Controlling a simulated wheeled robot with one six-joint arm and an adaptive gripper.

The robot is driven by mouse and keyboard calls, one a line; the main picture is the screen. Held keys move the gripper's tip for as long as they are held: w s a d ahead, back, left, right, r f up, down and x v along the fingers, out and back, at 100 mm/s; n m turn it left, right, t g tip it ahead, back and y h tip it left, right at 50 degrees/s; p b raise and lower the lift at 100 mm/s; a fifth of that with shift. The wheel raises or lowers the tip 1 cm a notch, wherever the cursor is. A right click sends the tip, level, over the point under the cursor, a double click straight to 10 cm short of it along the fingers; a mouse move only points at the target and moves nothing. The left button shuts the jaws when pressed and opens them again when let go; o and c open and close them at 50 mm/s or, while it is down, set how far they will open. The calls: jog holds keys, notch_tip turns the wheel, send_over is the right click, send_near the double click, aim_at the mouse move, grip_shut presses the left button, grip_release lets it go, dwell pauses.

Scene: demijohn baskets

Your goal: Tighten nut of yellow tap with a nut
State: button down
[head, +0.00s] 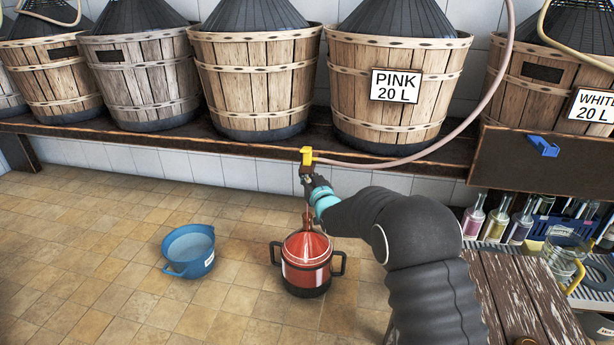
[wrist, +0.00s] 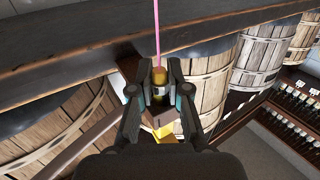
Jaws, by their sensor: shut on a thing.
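The yellow tap (head: 307,155) is at the front edge of the dark shelf, on the end of a pink hose (head: 400,161). My gripper (head: 306,174) is right below the tap in the head view, where its fingertips are small and partly dark. In the wrist view, my gripper (wrist: 160,82) is shut on a brass-coloured nut (wrist: 159,76) between its two fingers. A bright yellow part (wrist: 163,130) shows below the fingers there, and the pink hose (wrist: 156,28) runs upward. The nut's thread is hidden, so I cannot tell how tight it is.
A red pot (head: 305,272) with a cone-shaped top stands on the floor below my gripper, beside a blue basin (head: 190,250). Wooden demijohn baskets (head: 256,80) line the dark shelf (head: 185,140). A blue clip (head: 543,146) and several bottles (head: 497,222) are at the right.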

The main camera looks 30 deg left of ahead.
jog(key=shift+a+r+m+t+h, duration=0.1)
jog(key=shift+r+m+t+h, duration=0.1)
jog(key=shift+m+t+h, duration=2)
jog(key=shift+h, duration=0.7)
jog(key=c, duration=1.1)
grip_release()
jog(key=shift+f, duration=0.15)
jog(key=v, duration=1.2)
